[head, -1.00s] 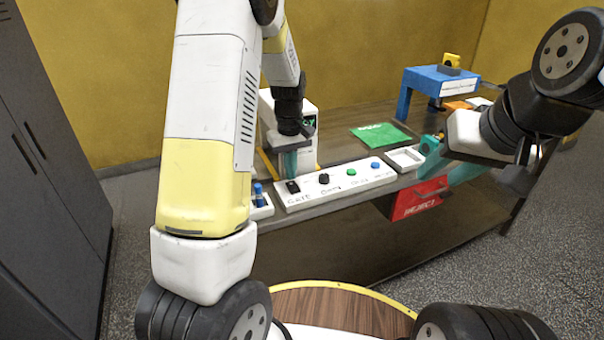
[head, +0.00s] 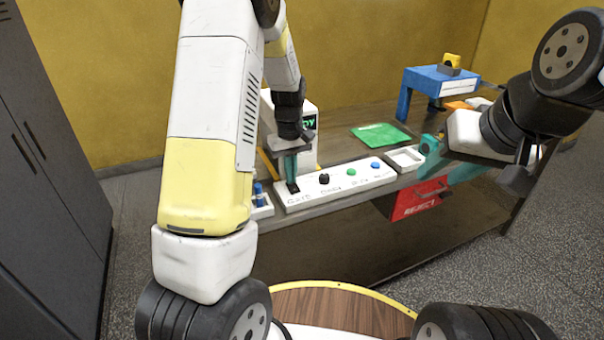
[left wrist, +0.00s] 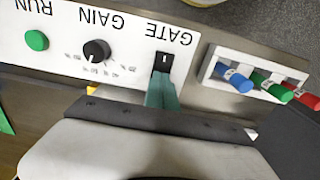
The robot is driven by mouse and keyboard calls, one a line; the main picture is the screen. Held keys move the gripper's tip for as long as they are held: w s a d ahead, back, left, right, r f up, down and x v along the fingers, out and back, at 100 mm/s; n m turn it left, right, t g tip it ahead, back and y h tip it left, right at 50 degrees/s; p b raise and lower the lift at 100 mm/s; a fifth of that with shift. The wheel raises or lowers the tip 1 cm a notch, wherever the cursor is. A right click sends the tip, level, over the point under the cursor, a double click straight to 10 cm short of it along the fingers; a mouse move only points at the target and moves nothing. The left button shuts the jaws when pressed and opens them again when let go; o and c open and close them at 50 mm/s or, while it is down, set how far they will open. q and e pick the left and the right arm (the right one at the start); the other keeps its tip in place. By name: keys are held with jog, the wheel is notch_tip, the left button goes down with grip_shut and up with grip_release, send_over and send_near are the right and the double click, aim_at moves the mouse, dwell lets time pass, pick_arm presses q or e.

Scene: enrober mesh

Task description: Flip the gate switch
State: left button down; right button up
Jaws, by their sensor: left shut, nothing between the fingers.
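The gate switch (left wrist: 164,62) is a black rocker on the white control panel (head: 340,183), below the upside-down word GATE in the left wrist view. My left gripper (head: 291,184) is shut and empty, pointing down with its teal fingertips at the switch. In the left wrist view its fingertips (left wrist: 161,80) reach the switch's near edge and hide part of it; I cannot tell whether they touch. My right gripper (head: 436,165) is at the right above the table's front edge, its teal fingers spread apart.
A black gain knob (left wrist: 95,50) and a green button (left wrist: 37,41) share the panel, with a blue button (head: 375,166) further right. A tray with coloured plugs (left wrist: 257,77) lies beside the switch. A red REJECT bin (head: 419,198) hangs at the table front.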

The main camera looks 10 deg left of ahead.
pick_arm(q)
jog(key=shift+f, duration=0.25)
jog(key=shift+r, duration=3.5)
jog(key=s+r+m+t+h, duration=0.2)
jog(key=s+r+m+t, duration=0.1)
jog(key=s+r, duration=0.85)
jog(key=s+d+r+m+t, duration=0.2)
jog(key=s+r+m+t, duration=0.1)
jog(key=s, duration=0.9)
jog(key=shift+s+r+m, duration=0.35)
jog(key=shift+s+m, duration=0.05)
jog(key=shift+m, duration=0.3)
jog(key=shift+d, duration=0.1)
